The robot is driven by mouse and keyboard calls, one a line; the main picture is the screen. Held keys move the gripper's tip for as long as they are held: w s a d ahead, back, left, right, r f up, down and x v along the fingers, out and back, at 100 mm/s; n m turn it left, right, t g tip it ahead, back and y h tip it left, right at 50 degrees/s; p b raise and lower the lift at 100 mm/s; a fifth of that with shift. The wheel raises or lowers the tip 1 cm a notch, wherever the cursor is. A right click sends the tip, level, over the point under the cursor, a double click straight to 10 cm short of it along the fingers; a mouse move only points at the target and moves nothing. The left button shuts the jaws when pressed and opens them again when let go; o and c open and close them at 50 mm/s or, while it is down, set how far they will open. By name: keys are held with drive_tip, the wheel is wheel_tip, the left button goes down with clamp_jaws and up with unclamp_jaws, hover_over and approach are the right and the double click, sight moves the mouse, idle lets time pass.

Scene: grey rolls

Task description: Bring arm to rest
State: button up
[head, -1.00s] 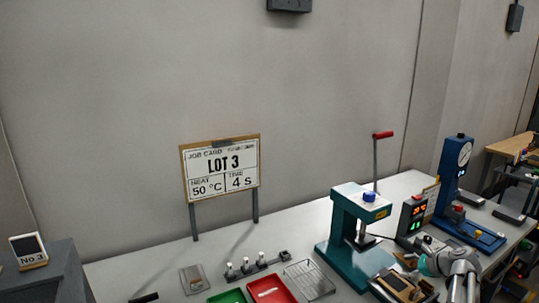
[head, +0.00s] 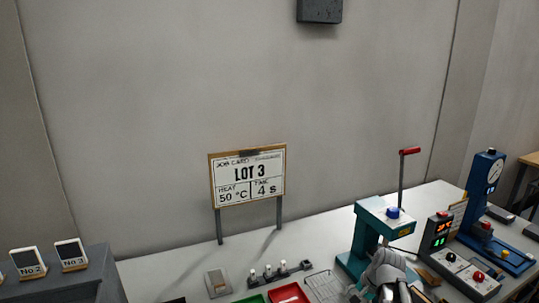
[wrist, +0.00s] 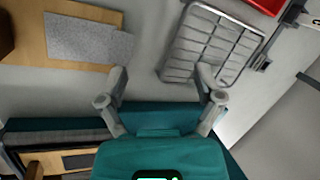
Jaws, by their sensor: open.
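My arm shows in the head view at the lower right, in front of the teal press (head: 368,232). My gripper (wrist: 162,95) is in the wrist view, its two fingers spread apart with nothing between them. The teal press also fills the bottom of the wrist view (wrist: 165,158), below and between the fingers. The fingers are over or close to the press; I cannot tell whether they touch it.
A wire rack (wrist: 210,45) and a wooden board with a grey sheet (wrist: 85,42) lie near the gripper. A red tray (head: 288,294), a green tray (head: 252,299), a control box (head: 462,268) and a blue gauge stand (head: 483,190) are on the bench. The job card (head: 247,178) stands behind.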

drive_tip(key=s+a+r+n+g+h+p, duration=0.1)
drive_tip(key=s+a+r+n+h+p, duration=0.1)
drive_tip(key=s+a+n, duration=0.4)
drive_tip(key=a+n+h+p, duration=0.1)
drive_tip(key=a+n, duration=0.1)
drive_tip(key=a, duration=0.1)
drive_tip(key=shift+s+r+n+g+h, duration=0.2)
drive_tip(key=shift+n+g+h, duration=0.1)
drive_tip(key=shift+n+g, duration=0.1)
idle(1.0)
drive_tip(key=c, duration=0.4)
drive_tip(key=shift+a, duration=0.1)
